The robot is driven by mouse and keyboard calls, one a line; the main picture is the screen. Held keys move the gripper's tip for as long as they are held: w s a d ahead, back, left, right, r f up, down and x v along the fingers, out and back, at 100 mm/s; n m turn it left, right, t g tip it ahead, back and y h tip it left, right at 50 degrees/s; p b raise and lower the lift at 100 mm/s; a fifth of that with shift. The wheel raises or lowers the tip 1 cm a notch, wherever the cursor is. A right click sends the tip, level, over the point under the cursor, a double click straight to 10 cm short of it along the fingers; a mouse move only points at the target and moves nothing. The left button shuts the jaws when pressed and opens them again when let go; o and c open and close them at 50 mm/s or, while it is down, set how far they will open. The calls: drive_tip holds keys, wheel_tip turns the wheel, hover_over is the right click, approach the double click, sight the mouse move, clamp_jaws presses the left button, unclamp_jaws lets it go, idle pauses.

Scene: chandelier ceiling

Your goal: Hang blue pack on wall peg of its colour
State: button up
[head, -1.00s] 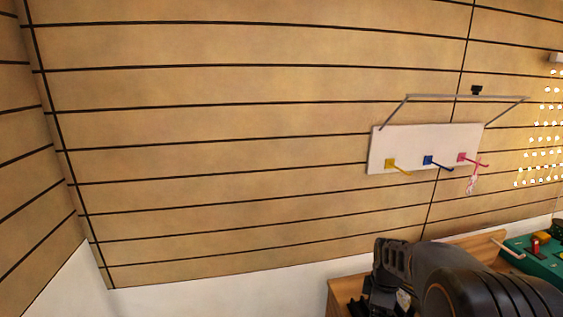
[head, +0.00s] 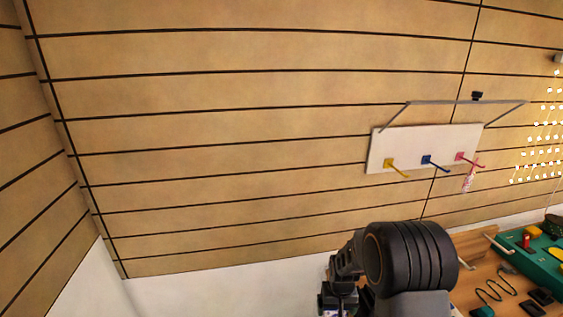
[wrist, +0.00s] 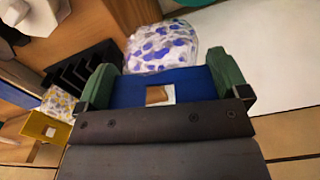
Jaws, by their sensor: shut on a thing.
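My gripper (wrist: 165,76) is shut on the blue pack. Its green fingers press on both sides of the blue header (wrist: 124,93), which has a small window. The clear bag with blue pieces (wrist: 162,46) sticks out past the fingers in the wrist view. In the head view the pack is hidden behind my arm. A white board (head: 408,146) on the wall carries a yellow peg (head: 395,167), a blue peg (head: 433,163) and a pink peg (head: 466,158). The blue peg is bare. My arm is below and apart from the board.
A pink pack (head: 469,179) hangs on the pink peg. A metal rail (head: 465,102) juts out above the board. A yellow pack (wrist: 38,128) and a black slotted rack (wrist: 85,72) show in the wrist view. A green tray (head: 527,262) stands on the wooden table at right.

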drive_tip(key=shift+s+r+p, duration=0.35)
drive_tip(key=shift+r+p, duration=0.4)
drive_tip(key=shift+p, duration=0.35)
drive_tip(key=shift+s+p, duration=0.15)
drive_tip(key=shift+p, duration=0.4)
